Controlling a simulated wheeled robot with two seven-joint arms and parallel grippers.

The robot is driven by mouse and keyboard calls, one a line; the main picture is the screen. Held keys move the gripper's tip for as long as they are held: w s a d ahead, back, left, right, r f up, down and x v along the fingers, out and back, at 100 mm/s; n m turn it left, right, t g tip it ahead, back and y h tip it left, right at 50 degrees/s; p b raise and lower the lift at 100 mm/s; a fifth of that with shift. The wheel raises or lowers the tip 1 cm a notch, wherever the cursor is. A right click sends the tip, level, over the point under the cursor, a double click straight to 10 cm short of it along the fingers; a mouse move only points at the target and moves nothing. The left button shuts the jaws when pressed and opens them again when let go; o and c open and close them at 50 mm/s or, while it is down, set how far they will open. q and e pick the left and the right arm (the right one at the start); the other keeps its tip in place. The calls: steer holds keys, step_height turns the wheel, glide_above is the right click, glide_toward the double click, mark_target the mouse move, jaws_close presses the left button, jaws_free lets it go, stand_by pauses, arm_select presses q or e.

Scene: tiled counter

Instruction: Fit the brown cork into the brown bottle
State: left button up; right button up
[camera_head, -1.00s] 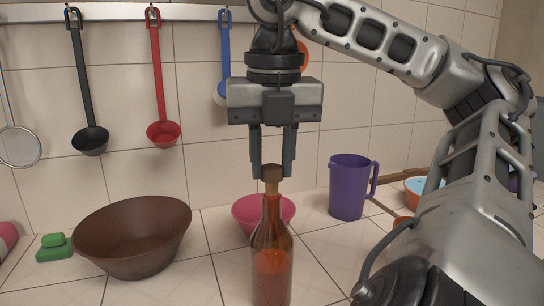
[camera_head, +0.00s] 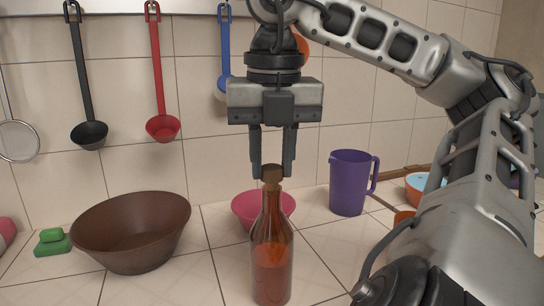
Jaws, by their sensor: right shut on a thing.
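The brown bottle (camera_head: 271,252) stands upright on the tiled counter at the bottom centre, with orange-red contents showing through its glass. The brown cork (camera_head: 272,174) is at the bottle's mouth, its wider top showing above the neck. Whether its lower end is inside the neck or just resting at the mouth is hard to tell. My right gripper (camera_head: 272,172) points straight down over the bottle and is shut on the cork, with a finger on each side. My left gripper is not in view.
A brown bowl (camera_head: 130,232) stands left of the bottle, and a pink bowl (camera_head: 247,209) behind it. A purple mug (camera_head: 348,184) stands to the right. Green blocks (camera_head: 52,243) lie far left. Ladles (camera_head: 162,127) hang on the wall rail.

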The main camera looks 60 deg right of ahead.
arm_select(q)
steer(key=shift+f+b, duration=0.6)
arm_select(e)
steer(key=shift+f, duration=0.55)
stand_by(0.5)
steer(key=o, duration=1)
steer(key=shift+r, duration=0.15)
arm_select(q)
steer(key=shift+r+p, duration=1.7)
steer(key=shift+p, duration=0.15)
arm_select(e)
step_height(320, 180, up, 16)
steer(key=s+a, duration=0.1)
steer(key=shift+a+f, duration=0.25)
